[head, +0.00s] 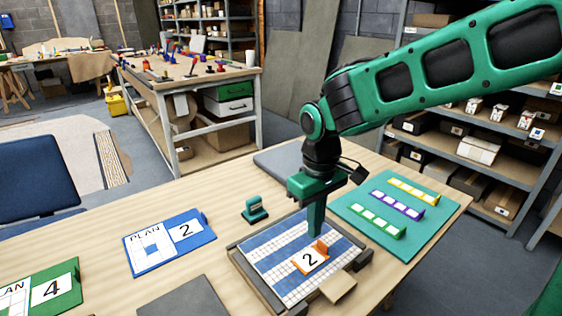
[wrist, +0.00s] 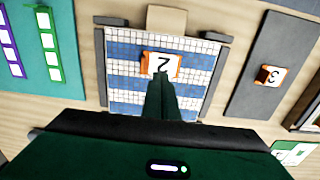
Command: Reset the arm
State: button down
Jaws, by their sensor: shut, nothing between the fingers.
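My gripper (head: 316,222) is a green one with its fingers pointing down over the mosaic panel. In the wrist view its fingers (wrist: 160,90) are together and empty, just beside the orange-edged number 2 tile. The tile (head: 310,261) lies on the blue and white striped panel (head: 262,244), and it also shows in the wrist view (wrist: 162,65). The panel sits in a dark grey frame. I cannot tell whether the fingertips touch the tile or the panel.
A teal mat (head: 430,240) with yellow, purple and green strips lies right of the panel. A blue plan card (head: 140,262) and a green plan card (head: 68,302) lie left. A small green stamp-like object (head: 255,212) stands behind the panel. In the wrist view, a number 3 tile (wrist: 270,75) lies on a grey plate.

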jog(key=s+d+r+m, duration=0.2)
jog(key=d+m, duration=0.1)
jog(key=d, duration=0.8)
jog(key=s+d+m, duration=1)
jog(key=s+d, duration=0.8)
jog(key=shift+s+d+f, duration=0.15)
jog(key=shift+d+f, duration=0.2)
jog(key=shift+f, duration=0.05)
